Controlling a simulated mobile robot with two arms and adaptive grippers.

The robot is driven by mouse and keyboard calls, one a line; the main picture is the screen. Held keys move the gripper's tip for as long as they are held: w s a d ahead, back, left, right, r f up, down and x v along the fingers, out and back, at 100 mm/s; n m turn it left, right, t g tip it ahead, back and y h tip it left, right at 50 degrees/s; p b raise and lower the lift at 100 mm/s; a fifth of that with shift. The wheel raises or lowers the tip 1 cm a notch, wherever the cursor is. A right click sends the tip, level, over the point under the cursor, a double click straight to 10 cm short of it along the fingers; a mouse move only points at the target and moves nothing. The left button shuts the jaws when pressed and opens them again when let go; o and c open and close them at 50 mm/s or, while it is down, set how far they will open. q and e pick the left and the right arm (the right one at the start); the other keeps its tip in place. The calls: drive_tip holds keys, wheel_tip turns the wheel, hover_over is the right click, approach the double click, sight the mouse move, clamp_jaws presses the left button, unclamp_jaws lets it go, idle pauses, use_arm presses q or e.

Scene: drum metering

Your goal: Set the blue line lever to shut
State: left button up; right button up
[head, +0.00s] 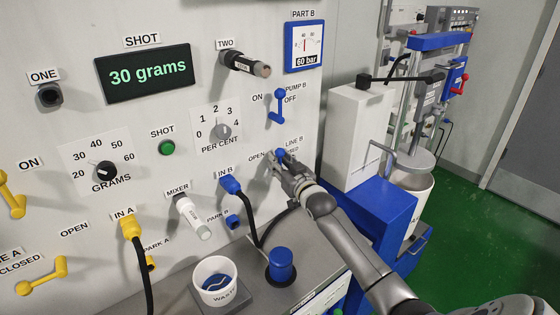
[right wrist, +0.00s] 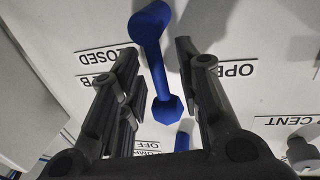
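The blue LINE B lever (head: 281,153) is on the white panel, between its OPEN label (head: 257,156) and its CLOSED label, which is partly covered. My right gripper (head: 283,172) is in front of it and hides most of its handle in the head view. In the right wrist view, which is upside down to the panel, the lever (right wrist: 157,65) shows between my open right fingers (right wrist: 158,75), with a gap on each side. Its handle hangs down the panel, leaning slightly toward CLOSED (right wrist: 109,57). My left gripper is out of view.
The blue PUMP B lever (head: 277,105) is just above. The blue IN B plug (head: 230,184) and its black hose are to the lower left. A white box (head: 352,140) on a blue stand is close on the right. A waste cup (head: 216,283) stands below.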

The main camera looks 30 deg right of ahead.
clamp_jaws()
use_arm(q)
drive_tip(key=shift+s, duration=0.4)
